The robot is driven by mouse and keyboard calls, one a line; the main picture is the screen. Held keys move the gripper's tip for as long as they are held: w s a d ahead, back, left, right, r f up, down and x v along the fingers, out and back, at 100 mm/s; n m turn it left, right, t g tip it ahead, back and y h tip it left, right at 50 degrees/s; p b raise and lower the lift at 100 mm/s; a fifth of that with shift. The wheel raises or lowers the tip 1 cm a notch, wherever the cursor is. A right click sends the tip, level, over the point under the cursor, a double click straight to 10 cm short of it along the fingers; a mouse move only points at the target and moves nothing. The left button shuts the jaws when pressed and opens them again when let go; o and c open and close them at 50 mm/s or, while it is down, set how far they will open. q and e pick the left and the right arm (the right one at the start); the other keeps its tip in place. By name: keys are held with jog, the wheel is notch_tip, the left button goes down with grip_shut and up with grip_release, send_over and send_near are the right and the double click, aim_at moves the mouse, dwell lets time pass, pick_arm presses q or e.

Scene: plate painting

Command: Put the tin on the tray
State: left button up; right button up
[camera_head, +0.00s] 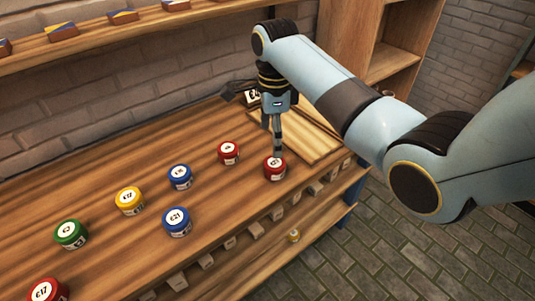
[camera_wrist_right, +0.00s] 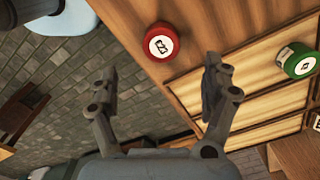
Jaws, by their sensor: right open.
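A red tin (camera_head: 275,168) with a white lid label stands on the wooden table near the tray's front left corner. It also shows in the right wrist view (camera_wrist_right: 160,42), just beyond the fingertips and apart from them. The light wooden tray (camera_head: 316,147) lies at the table's right end, partly hidden by my right arm. The tray in the wrist view (camera_wrist_right: 262,60) has a green tin (camera_wrist_right: 295,60) on it. My right gripper (camera_head: 272,145) is open and empty, above and behind the red tin. My left gripper is out of view.
Several other tins stand on the table: red (camera_head: 229,152), blue (camera_head: 180,177), blue (camera_head: 177,222), yellow (camera_head: 130,201), green (camera_head: 70,234) and red (camera_head: 47,291). A wall shelf (camera_head: 130,30) runs along the back. The table's front edge drops to a lower shelf.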

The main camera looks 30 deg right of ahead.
aim_at(275, 162)
notch_tip(275, 162, down, 4)
jog(key=shift+f+b, duration=0.25)
jog(key=shift+b, duration=0.05)
jog(key=f, duration=0.6)
jog(key=shift+d, duration=0.3)
jog(key=shift+r, duration=0.1)
jog(key=c, duration=1.5)
